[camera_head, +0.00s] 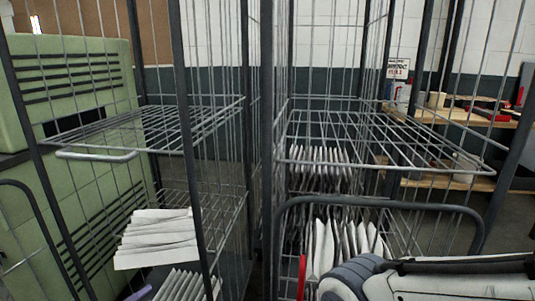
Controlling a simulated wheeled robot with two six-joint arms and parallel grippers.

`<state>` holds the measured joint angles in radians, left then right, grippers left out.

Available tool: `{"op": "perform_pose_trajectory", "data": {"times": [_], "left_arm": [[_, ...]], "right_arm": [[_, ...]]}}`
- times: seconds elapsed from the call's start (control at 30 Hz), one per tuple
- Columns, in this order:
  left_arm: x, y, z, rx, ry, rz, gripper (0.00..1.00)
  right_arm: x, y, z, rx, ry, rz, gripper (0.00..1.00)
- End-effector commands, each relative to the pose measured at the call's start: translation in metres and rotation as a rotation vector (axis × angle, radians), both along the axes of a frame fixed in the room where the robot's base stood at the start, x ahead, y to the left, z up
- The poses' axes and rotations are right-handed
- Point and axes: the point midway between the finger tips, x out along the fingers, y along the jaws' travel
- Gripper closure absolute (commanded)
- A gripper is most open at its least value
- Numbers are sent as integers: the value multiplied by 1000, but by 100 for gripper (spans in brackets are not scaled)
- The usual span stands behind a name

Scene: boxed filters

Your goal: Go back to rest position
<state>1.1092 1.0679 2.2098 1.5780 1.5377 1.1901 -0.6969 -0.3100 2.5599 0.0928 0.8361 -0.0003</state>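A stack of white pleated filters (158,238) lies on the lower level of the left wire cage. More white filters (182,286) stand on edge below it, cut off by the bottom edge. In the right cage, a row of white filters (320,168) stands behind the upper shelf, and another row (345,242) stands lower, partly hidden by bars and my arm. My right arm comes in from the lower right; its gripper does not show.
The left cage's wire shelf (160,128) and the right cage's wire shelf (370,140) look empty. A dark tubular rail (380,203) crosses in front of the right cage, close to my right arm. A green cabinet (75,85) stands left; wooden shelves (465,117) stand behind right.

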Motion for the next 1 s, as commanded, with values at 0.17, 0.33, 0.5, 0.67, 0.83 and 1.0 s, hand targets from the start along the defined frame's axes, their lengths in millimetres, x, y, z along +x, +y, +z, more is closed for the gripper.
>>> {"op": "perform_pose_trajectory", "data": {"times": [0.17, 0.33, 0.5, 0.67, 0.83, 1.0], "left_arm": [[10, -69, 25, 181, -64, -289, 24], [-8, -168, 55, 466, -234, -745, 24], [-69, -255, 74, 796, -575, -1298, 24], [-131, -292, 83, 1053, -1034, -1770, 24], [-177, -299, 90, 1241, -1662, -2162, 24], [-192, -298, 98, -1036, 1783, 1863, 24]], "right_arm": [[0, 0, 0, 0, 0, 0, 51], [0, 0, 0, 0, 0, 0, 51], [0, 0, 0, 0, 0, 0, 51], [0, 0, 0, 0, 0, 0, 51], [0, 0, 0, 0, 0, 0, 51], [0, 0, 0, 0, 0, 0, 51]]}}
